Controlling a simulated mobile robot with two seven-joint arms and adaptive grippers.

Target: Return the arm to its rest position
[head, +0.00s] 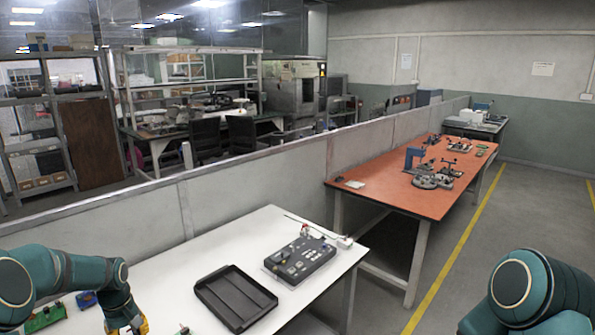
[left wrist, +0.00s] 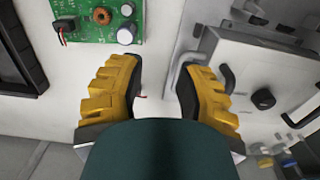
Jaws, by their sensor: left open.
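My left gripper (head: 128,326) is at the lower left of the head view, over the near left part of the white table (head: 180,268). In the left wrist view its two yellow fingers (left wrist: 157,85) are apart, with only pale surface and a small reddish bit showing between them. A green circuit board (left wrist: 98,20) with a copper coil lies just beyond the left finger, apart from it. My right arm (head: 530,290) shows at the lower right of the head view. Its gripper is out of view.
A black tray (head: 204,291) and a dark control box (head: 300,260) are on the white table. Green parts (head: 45,318) and a blue part (head: 87,299) lie near my left arm. A grey partition (head: 130,215) runs behind. An orange table (head: 385,195) stands farther right.

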